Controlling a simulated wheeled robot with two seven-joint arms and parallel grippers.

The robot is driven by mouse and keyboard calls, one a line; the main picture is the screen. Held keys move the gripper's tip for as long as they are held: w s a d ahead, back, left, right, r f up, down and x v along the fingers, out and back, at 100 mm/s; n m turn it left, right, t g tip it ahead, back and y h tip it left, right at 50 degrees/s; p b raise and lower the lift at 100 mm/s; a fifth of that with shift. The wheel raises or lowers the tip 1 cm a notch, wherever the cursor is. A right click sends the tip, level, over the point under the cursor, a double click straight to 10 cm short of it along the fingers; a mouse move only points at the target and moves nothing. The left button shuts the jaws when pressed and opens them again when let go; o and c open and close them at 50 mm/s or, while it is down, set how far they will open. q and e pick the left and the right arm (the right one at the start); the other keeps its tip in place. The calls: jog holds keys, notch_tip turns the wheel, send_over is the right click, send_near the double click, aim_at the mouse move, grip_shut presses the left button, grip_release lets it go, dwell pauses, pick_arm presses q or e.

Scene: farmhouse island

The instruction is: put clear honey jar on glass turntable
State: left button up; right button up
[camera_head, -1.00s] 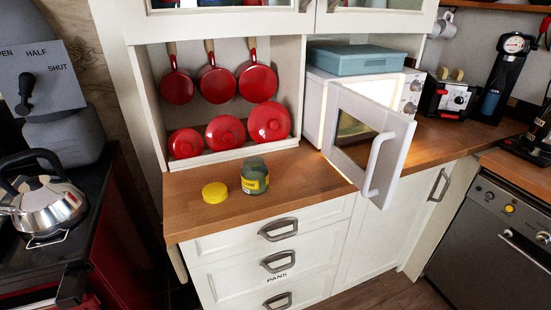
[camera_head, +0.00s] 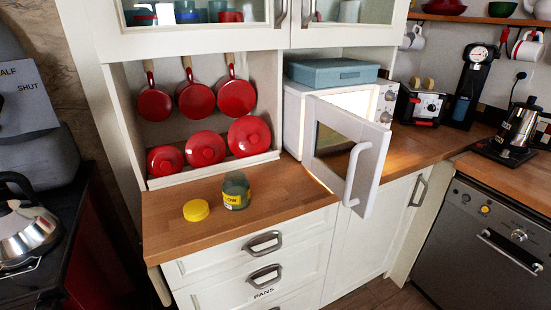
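A clear glass jar (camera_head: 236,191) with a yellow label stands upright and open on the wooden counter (camera_head: 290,197). Its yellow lid (camera_head: 196,210) lies apart from it, to its left on the counter. The microwave (camera_head: 294,113) stands to the right of the jar, with its white door (camera_head: 350,160) swung open toward me. The door hides most of the microwave's inside, and I cannot make out a glass turntable. Neither of my grippers is in view.
Red pans (camera_head: 195,99) hang on the back wall, with red lids (camera_head: 206,148) below. The open door juts over the counter's front edge. A blue box (camera_head: 331,67) sits on the microwave. A toaster (camera_head: 419,104) and coffee grinder (camera_head: 468,95) stand further right; a kettle (camera_head: 24,230) is at left.

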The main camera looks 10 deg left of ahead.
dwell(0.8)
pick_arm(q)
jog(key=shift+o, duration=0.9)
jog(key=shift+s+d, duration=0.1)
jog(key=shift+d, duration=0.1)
